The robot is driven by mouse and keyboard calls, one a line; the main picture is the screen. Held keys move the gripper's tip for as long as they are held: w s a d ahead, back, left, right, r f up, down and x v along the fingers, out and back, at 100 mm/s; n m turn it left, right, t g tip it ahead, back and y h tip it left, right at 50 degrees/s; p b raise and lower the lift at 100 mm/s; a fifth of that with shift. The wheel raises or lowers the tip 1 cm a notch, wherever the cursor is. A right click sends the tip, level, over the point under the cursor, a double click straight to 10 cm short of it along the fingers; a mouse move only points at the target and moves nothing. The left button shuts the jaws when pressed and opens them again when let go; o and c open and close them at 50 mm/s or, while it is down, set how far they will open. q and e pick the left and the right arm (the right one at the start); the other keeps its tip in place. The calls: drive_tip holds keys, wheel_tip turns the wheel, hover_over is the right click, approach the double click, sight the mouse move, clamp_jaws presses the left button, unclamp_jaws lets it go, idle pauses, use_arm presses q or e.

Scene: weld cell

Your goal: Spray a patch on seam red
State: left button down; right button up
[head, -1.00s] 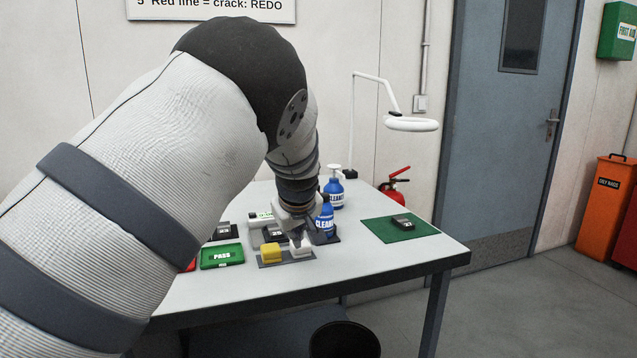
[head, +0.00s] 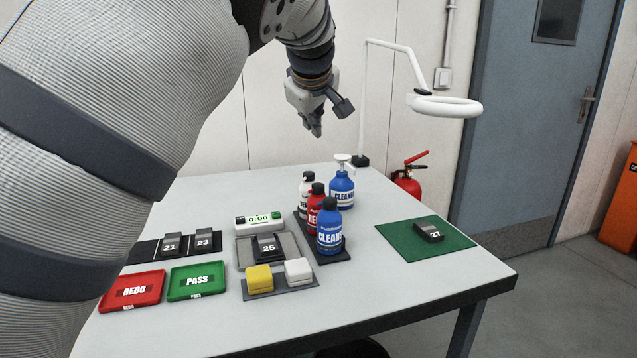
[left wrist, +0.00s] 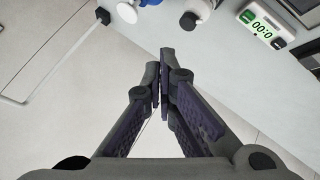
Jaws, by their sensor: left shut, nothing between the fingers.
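My left gripper (head: 316,128) is shut and empty, raised in the air beyond the table's back part. Its closed fingers (left wrist: 163,75) also show in the left wrist view. A red bottle (head: 315,220) with a dark cap stands between a white bottle (head: 304,197) and a blue cleaner bottle (head: 330,238) on a black stand (head: 339,258). Its label is partly hidden. The dark weld block 25 (head: 268,248) lies on a grey tray (head: 245,252); I cannot make out its seam or any red patch. My right gripper is out of view.
A blue pump bottle (head: 342,191) stands behind the stand. Yellow (head: 259,278) and white (head: 298,270) pads sit in front. Block 27 (head: 429,232) lies on a green mat (head: 400,240). Red REDO (head: 133,306) and green PASS (head: 198,294) trays lie left. A lamp (head: 445,106) overhangs the back right.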

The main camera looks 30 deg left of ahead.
sight(314, 185)
use_arm(q)
drive_tip(key=shift+f, duration=4.45)
drive_tip(key=shift+f, duration=0.1)
drive_tip(key=shift+f, duration=0.35)
drive_tip(key=shift+f, duration=0.55)
drive_tip(key=shift+r, duration=0.95)
drive_tip(key=shift+r, duration=2.55)
